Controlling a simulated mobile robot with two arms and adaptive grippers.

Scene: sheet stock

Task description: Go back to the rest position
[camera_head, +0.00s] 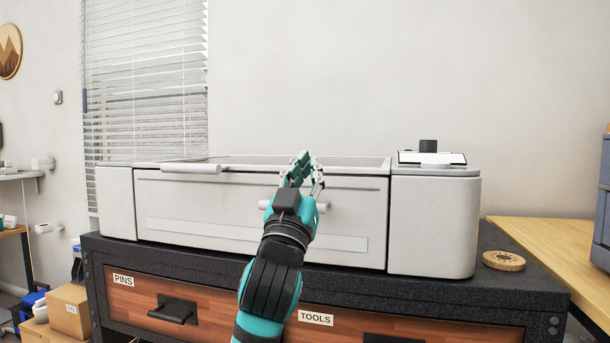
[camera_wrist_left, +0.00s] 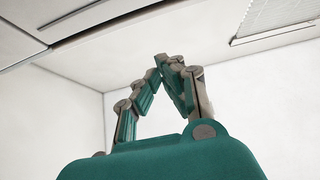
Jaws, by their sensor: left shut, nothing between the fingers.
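My left gripper (camera_head: 305,163) is teal and grey and shows in front of the large white machine. Its fingers point up, with the tips near the top front edge of the machine in the picture. The fingers are shut with nothing between them. In the left wrist view, the fingertips (camera_wrist_left: 163,62) meet in a peak, with pale surfaces behind. I cannot tell whether the gripper touches the machine. My left arm hides part of the machine's front and of the cabinet below. My right gripper is not in view.
The white machine (camera_head: 432,225) stands on a dark cabinet (camera_head: 510,290) with drawers labelled PINS and TOOLS. A round wooden disc (camera_head: 504,260) lies right of the machine. A wooden table (camera_head: 560,246) is at the right, boxes (camera_head: 70,312) at the lower left.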

